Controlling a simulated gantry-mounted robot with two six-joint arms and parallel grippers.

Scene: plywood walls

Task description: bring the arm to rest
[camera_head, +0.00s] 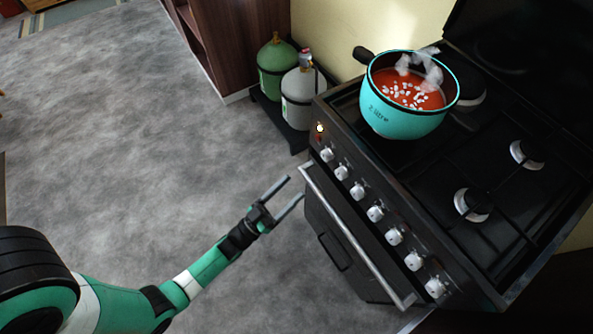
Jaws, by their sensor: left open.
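My left arm comes in from the lower left, in green, white and black. My left gripper (284,197) is open, with its two grey fingers apart and nothing between them. It is over the grey floor, just left of the stove's front handle bar (352,237). I cannot tell how far apart they are in depth. My right gripper is not in view.
The black stove (445,190) fills the right side, with several knobs (375,213) along its front. A turquoise pot (402,121) of red, steaming contents stands on it. A green gas bottle (275,69) and a grey one (300,98) stand beside the stove. The floor (130,120) at left is clear.

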